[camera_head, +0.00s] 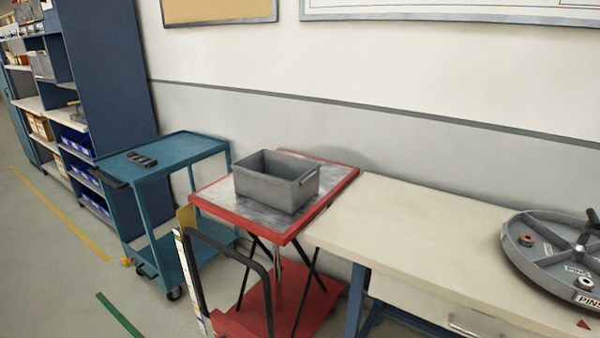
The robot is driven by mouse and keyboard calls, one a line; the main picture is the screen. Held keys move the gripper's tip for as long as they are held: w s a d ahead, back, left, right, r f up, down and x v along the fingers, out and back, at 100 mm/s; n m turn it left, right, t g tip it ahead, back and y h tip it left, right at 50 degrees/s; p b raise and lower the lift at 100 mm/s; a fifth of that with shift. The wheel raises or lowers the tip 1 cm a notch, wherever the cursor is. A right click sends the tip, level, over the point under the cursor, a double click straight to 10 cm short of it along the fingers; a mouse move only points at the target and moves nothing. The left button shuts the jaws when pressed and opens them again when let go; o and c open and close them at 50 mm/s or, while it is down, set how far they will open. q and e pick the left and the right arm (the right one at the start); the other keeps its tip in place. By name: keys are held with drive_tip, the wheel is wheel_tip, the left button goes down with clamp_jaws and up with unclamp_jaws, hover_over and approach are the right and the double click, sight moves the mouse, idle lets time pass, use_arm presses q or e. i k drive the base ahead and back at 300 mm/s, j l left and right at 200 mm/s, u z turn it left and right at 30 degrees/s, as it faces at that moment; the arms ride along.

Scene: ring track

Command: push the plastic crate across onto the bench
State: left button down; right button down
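The grey plastic crate (272,185) sits upright on the metal top of a red lift table (225,204), and it looks empty from here. The bench (405,220) has a pale top and stands directly to the right of the lift table. The lift table's top edge appears to meet the bench's left end at about the same height. Any small gap between them cannot be made out. Neither of my grippers shows in the head view.
A blue cart (180,148) with a dark handheld device (141,159) stands left of the lift table. The lift table's black handle (232,250) rises in front. A grey round tray (550,262) occupies the bench's right part; its left part is clear.

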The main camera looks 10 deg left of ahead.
sight(282, 181)
drive_tip(key=j+z, duration=0.1)
drive_tip(key=z, duration=0.35)
drive_tip(key=j+z, duration=0.25)
drive_tip(key=j, duration=0.3)
drive_tip(key=j+z, duration=0.25)
drive_tip(key=j, duration=0.3)
drive_tip(key=k+j+z, duration=0.25)
drive_tip(key=j, duration=1.1)
drive_tip(key=k, duration=0.05)
